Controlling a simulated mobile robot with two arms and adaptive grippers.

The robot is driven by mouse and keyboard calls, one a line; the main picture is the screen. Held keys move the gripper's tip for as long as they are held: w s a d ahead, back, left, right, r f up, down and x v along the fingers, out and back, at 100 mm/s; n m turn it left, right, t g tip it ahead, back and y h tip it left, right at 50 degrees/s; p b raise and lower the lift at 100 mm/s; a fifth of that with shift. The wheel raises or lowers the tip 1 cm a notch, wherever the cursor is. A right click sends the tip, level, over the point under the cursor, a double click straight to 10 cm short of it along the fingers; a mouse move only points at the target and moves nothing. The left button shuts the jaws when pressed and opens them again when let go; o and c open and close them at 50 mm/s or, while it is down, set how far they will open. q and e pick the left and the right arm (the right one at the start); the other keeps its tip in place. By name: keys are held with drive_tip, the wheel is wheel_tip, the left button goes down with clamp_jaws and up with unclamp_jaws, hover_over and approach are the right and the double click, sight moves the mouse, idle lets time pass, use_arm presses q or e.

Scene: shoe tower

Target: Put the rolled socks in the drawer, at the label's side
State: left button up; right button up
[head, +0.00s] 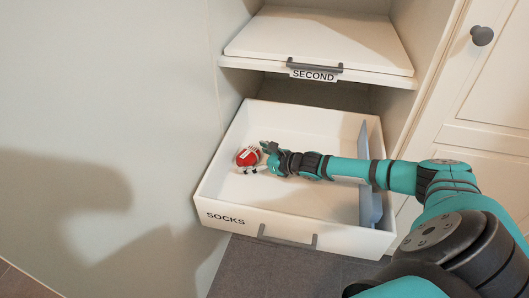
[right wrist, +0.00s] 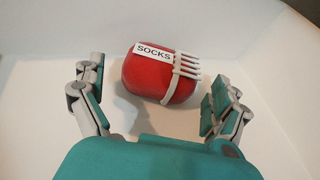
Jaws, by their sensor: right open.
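The rolled socks (head: 248,157) are a red bundle with a white band, inside the open white drawer (head: 290,233), toward its left side. In the right wrist view the socks (right wrist: 158,76) lie on the drawer floor and carry a label reading SOCKS. The drawer's SOCKS label (head: 226,219) is at the left of its front. My right gripper (head: 264,155) is just right of the socks. In the right wrist view its fingers are spread on both sides of the bundle, apart from it. My left gripper is not in view.
A grey-blue divider (head: 365,190) stands at the drawer's right side. Above is another white compartment front labelled SECOND (head: 314,76) with a grey handle. A wall panel is close on the left, and a cabinet door (head: 500,90) is on the right.

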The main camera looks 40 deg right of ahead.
sight(255, 158)
drive_tip(key=p+v, duration=0.1)
drive_tip(key=v, duration=0.2)
drive_tip(key=shift+s+d+r, duration=0.1)
drive_tip(key=shift+s, duration=0.25)
drive_tip(key=p+v, duration=0.1)
drive_tip(key=v, duration=0.4)
drive_tip(key=shift+p, duration=0.35)
drive_tip(key=shift+p+v, duration=0.35)
drive_tip(key=shift+v, duration=0.65)
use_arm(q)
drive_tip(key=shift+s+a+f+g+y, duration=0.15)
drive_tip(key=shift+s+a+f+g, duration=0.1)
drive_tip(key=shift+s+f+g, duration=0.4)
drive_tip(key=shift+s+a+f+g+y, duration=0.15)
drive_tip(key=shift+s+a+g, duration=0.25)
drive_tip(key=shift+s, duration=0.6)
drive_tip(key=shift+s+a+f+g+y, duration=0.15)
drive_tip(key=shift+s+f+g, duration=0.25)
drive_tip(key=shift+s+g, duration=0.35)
use_arm(e)
drive_tip(key=shift+s+d+r, duration=0.2)
drive_tip(key=shift+s, duration=0.35)
